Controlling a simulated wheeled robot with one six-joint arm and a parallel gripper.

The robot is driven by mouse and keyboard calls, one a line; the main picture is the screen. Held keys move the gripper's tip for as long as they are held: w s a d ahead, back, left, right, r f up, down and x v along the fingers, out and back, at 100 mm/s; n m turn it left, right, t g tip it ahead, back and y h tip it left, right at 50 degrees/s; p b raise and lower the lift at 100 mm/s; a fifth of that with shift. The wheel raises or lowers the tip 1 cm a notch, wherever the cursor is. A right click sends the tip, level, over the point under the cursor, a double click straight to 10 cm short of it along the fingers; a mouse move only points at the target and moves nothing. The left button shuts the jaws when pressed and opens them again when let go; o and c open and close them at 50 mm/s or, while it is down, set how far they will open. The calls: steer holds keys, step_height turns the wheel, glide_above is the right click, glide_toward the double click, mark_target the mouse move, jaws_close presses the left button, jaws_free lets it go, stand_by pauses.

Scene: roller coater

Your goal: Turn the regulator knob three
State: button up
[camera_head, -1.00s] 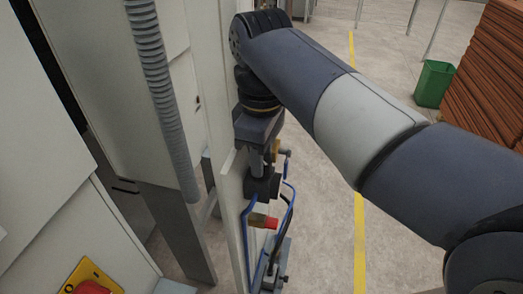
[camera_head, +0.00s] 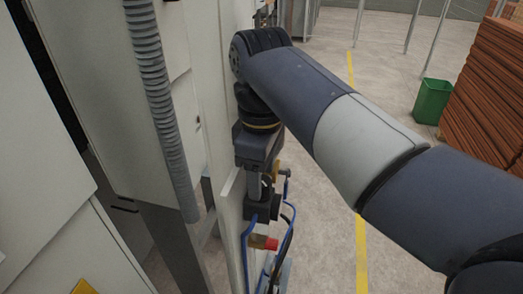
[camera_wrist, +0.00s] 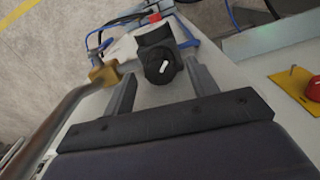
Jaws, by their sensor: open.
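The regulator knob (camera_wrist: 164,64) is black and round with a white pointer mark, tilted in the wrist view. It sits on a black regulator body (camera_wrist: 153,35) fixed to the panel. No number shows on it. In the head view the black regulator (camera_head: 262,208) is just below my gripper (camera_head: 256,184). In the wrist view my gripper (camera_wrist: 160,68) is open, and the knob lies between its two fingertips. The fingers look apart from it on both sides. In the head view the knob face is mostly hidden by the gripper and arm.
A brass fitting (camera_wrist: 103,73) is close to the left finger. Blue hoses (camera_head: 248,240) and a red-capped part (camera_head: 264,242) are below the regulator. A red button (camera_wrist: 314,88) is at the right. A grey ribbed hose (camera_head: 160,105) hangs at the left.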

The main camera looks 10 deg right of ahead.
step_height(320, 180, up, 10)
stand_by(0.4)
steer(key=shift+f, duration=0.15)
step_height(320, 180, down, 11)
steer(key=shift+r, duration=0.1)
steer(key=shift+m, duration=0.4)
steer(key=shift+r, duration=0.15)
stand_by(0.5)
